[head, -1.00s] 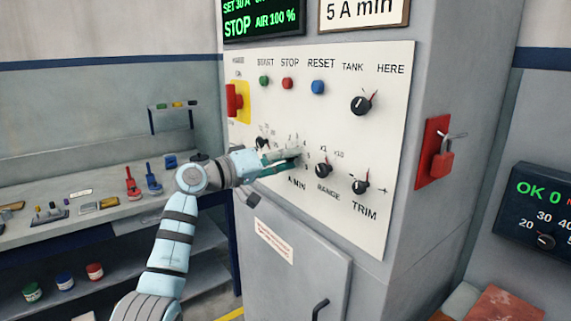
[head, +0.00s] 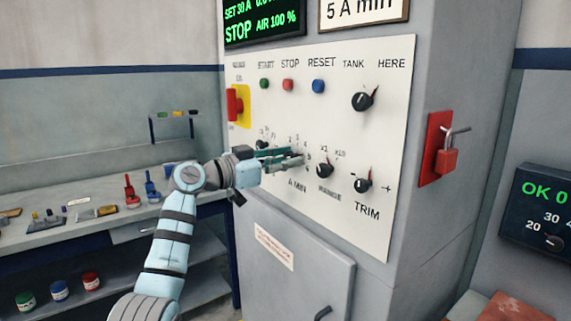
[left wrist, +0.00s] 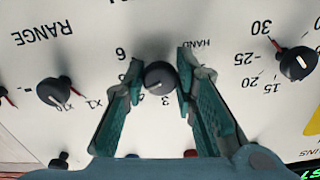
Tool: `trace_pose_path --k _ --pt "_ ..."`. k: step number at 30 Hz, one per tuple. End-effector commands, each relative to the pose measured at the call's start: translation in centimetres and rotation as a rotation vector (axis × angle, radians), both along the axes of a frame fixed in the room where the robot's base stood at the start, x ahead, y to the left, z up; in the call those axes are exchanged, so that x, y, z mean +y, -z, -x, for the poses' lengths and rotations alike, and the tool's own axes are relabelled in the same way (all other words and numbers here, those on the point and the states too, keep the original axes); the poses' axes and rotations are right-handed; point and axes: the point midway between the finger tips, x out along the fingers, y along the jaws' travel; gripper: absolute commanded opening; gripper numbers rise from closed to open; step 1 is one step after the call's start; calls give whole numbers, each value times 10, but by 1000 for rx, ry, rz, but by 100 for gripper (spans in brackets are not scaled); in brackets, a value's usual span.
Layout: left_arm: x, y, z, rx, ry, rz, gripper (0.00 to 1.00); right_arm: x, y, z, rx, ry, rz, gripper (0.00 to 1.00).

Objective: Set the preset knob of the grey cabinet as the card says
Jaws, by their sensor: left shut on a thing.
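The grey cabinet (head: 400,120) has a white panel with several black knobs. The card (head: 362,10) above the panel reads "5 A min". My left gripper (head: 298,158) is at the middle knob, above the "A MIN" label, and mostly hides it in the head view. In the left wrist view my left gripper (left wrist: 156,72) has one finger on each side of this knob (left wrist: 160,77) and is shut on it. The numbers 3 and 6 and the word HAND show around the knob. Its white line is small, so its exact setting is unclear. My right gripper is not in view.
The RANGE knob (left wrist: 53,91) is close beside the gripper, and a knob marked 15 to 30 (left wrist: 298,63) is on the other side. TRIM (head: 362,185) and TANK (head: 362,101) knobs are farther right. A red padlock (head: 447,158) hangs on the cabinet side.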

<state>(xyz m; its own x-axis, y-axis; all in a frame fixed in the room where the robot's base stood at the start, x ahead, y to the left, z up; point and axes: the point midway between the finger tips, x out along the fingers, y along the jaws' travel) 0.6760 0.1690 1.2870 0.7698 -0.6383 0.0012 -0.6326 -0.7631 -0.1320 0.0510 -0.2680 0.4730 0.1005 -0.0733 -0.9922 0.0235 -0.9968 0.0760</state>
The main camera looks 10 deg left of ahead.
Motion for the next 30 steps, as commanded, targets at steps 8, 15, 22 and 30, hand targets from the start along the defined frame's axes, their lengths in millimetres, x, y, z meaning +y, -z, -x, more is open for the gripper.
trace_pose_path --k 8,15,22,30 --pt "0 5 0 -88 4 -121 0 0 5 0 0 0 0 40" --pt "0 4 -1 -124 4 -165 0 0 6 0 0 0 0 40" --pt "0 4 -1 -130 4 -172 0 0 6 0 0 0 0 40" --pt "0 4 -1 -130 4 -170 37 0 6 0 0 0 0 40"
